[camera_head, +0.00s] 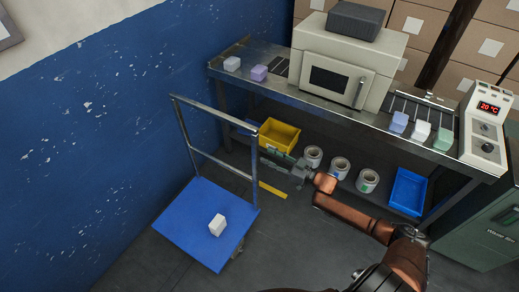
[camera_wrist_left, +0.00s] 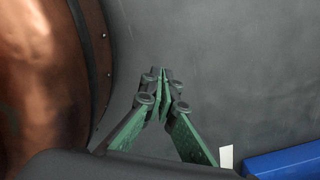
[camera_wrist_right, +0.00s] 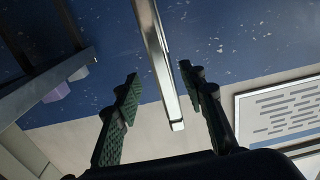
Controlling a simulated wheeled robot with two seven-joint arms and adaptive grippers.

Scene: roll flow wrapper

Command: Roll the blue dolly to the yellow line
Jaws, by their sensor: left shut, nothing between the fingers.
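The blue dolly (camera_head: 190,225) stands on the floor by the blue wall, with a white cube (camera_head: 217,225) on its deck. Its grey metal handle frame (camera_head: 212,160) rises at the far end. The short yellow line (camera_head: 272,190) lies on the floor just right of the dolly. My right gripper (camera_head: 270,155) is beside the handle's right post. In the right wrist view my right gripper (camera_wrist_right: 158,78) is open, with a metal bar (camera_wrist_right: 158,55) showing between its fingers; contact is unclear. My left gripper (camera_wrist_left: 161,75) is shut and empty, seen only in its wrist view.
A metal bench (camera_head: 285,92) with a flow wrapper (camera_head: 345,65) and several small blocks stands behind. Under it are a yellow bin (camera_head: 278,134), several rolls (camera_head: 340,167) and a blue bin (camera_head: 408,190). A green cabinet (camera_head: 475,235) is at right. Floor in front is clear.

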